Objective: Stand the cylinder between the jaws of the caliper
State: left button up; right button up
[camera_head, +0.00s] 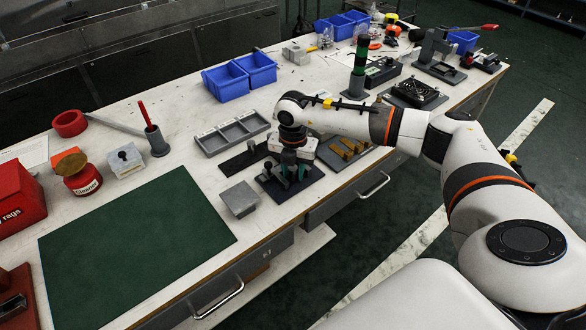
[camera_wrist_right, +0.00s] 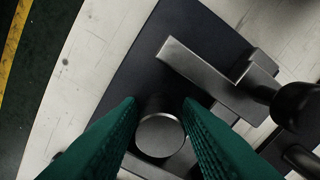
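In the right wrist view a grey metal cylinder (camera_wrist_right: 160,136) shows its round top end between the two green fingers of my right gripper (camera_wrist_right: 160,101). The fingers stand close on both sides of it; contact is unclear. A dark plate (camera_wrist_right: 150,63) lies below, carrying a flat grey metal bar (camera_wrist_right: 207,75) with an upright piece and a black knob. I cannot tell whether this is the caliper. In the head view my right gripper (camera_head: 290,172) points down over the dark plate (camera_head: 305,186), and the cylinder cannot be made out. My left gripper is out of view.
A grey compartment tray (camera_head: 213,143) and a grey block (camera_head: 239,199) lie left of my right gripper. A tray with brass pieces (camera_head: 357,163) is to its right. A green mat (camera_head: 135,243) covers the table's near left. The table's front edge is close.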

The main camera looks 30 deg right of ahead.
jog(key=shift+r, duration=0.2)
notch_tip(320, 180, up, 12)
dwell(0.4)
dwell(0.5)
